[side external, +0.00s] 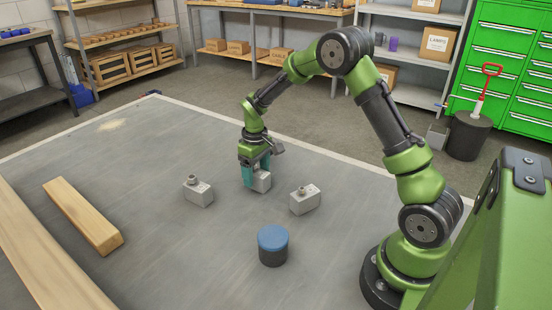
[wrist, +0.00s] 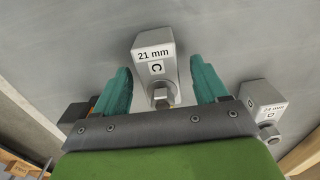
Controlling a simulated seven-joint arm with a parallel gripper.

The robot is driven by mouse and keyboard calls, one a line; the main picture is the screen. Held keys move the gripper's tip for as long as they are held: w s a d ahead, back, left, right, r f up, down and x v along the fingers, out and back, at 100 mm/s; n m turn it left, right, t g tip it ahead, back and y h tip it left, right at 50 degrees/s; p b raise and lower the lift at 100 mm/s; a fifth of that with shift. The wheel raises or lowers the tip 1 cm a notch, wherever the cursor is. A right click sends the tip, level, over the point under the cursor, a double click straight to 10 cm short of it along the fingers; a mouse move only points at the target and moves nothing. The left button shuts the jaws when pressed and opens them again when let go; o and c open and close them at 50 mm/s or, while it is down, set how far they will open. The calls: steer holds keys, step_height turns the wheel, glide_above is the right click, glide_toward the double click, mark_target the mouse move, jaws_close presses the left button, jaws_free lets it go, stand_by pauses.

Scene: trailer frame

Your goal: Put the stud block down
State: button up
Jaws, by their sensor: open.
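A grey stud block (side external: 262,182) sits on the grey table under my gripper (side external: 255,178), and seems to rest on the surface. In the wrist view the stud block (wrist: 155,47) carries a label reading "21 mm" and "C", with its metal stud toward the palm. My gripper (wrist: 160,66) has its teal fingers on either side of it, open, with a visible gap on each side. In the side view the gripper hides the block's top and stud.
Two similar blocks stand nearby, one left (side external: 198,193) and one right (side external: 304,199). A block marked "D" (wrist: 262,100) shows in the wrist view. A blue-topped cylinder (side external: 272,246) stands in front, a wooden bar (side external: 83,214) lies left. The table (side external: 150,140) is clear behind.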

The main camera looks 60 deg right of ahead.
mark_target(256, 172)
step_height(256, 172, up, 10)
steer(key=s+a+r+m+t, duration=0.2)
steer(key=s+a+r+t, duration=0.2)
steer(key=s+a+r, duration=0.55)
steer(key=s+a+r+m+t+y, duration=0.2)
steer(key=s+a+t, duration=0.1)
steer(key=s, duration=0.9)
steer(key=shift+a, duration=0.4)
steer(key=shift+r, duration=0.1)
